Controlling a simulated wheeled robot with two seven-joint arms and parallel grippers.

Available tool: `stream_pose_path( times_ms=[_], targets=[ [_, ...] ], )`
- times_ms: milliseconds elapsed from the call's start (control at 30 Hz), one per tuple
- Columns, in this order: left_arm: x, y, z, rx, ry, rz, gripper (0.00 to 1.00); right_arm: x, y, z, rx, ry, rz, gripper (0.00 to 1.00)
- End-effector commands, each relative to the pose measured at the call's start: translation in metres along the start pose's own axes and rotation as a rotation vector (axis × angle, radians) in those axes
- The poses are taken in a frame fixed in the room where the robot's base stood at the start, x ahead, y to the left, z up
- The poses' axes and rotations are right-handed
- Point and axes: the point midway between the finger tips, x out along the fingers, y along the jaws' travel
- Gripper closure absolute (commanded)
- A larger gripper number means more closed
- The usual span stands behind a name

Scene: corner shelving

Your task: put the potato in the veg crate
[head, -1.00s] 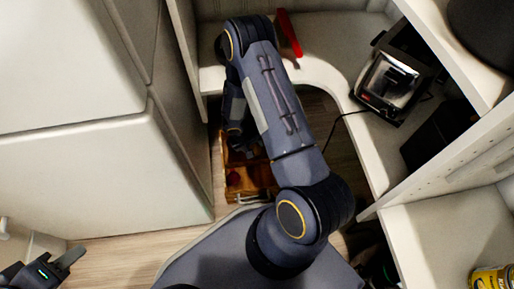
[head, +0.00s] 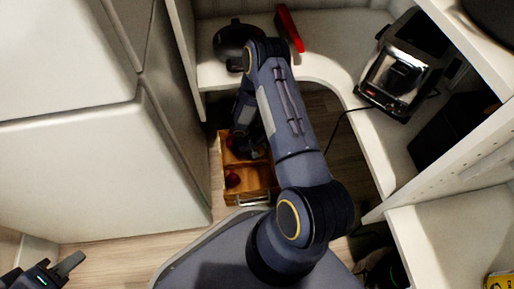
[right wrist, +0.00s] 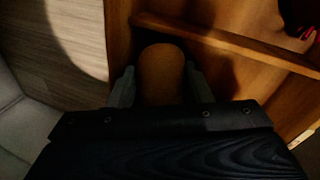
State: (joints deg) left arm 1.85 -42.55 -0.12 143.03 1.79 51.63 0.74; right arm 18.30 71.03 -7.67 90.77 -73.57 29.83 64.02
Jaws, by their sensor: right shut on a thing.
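The potato (right wrist: 162,75) is a brown rounded thing in the right wrist view, held between the two fingers of my right gripper (right wrist: 160,88). The wooden veg crate (right wrist: 118,35) lies beneath it; the potato overlaps a shadowed compartment near the crate's wall, and I cannot tell its height. In the head view the crate (head: 262,197) stands on the floor, and my right gripper (head: 250,150) reaches over its far part. The potato is not clearly visible there. My left gripper (head: 62,270) is at the lower left, far from the crate; its finger gap is unclear.
A white fridge-like cabinet (head: 90,170) stands left. Floor shows around the crate.

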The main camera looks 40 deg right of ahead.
Motion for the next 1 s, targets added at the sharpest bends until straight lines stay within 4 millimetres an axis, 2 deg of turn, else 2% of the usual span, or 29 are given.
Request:
stream_pose_path(
  times_ms=[467,500,567,867,1000],
  targets=[
    [0.0,0.0,0.0,0.0,0.0,0.0,0.64,0.011,-0.004,0.0,0.0,0.0,0.0,0.8],
    [0.0,0.0,0.0,0.0,0.0,0.0,0.64,0.011,-0.004,0.0,0.0,0.0,0.0,0.53],
    [0.0,0.0,0.0,0.0,0.0,0.0,0.64,0.011,-0.004,0.0,0.0,0.0,0.0,0.46],
    [0.0,0.0,0.0,0.0,0.0,0.0,0.64,0.01,-0.003,0.0,0.001,0.0,0.0,0.45],
    [0.0,0.0,0.0,0.0,0.0,0.0,0.64,-0.001,0.001,0.0,0.003,0.001,0.0,0.45]
  ],
)
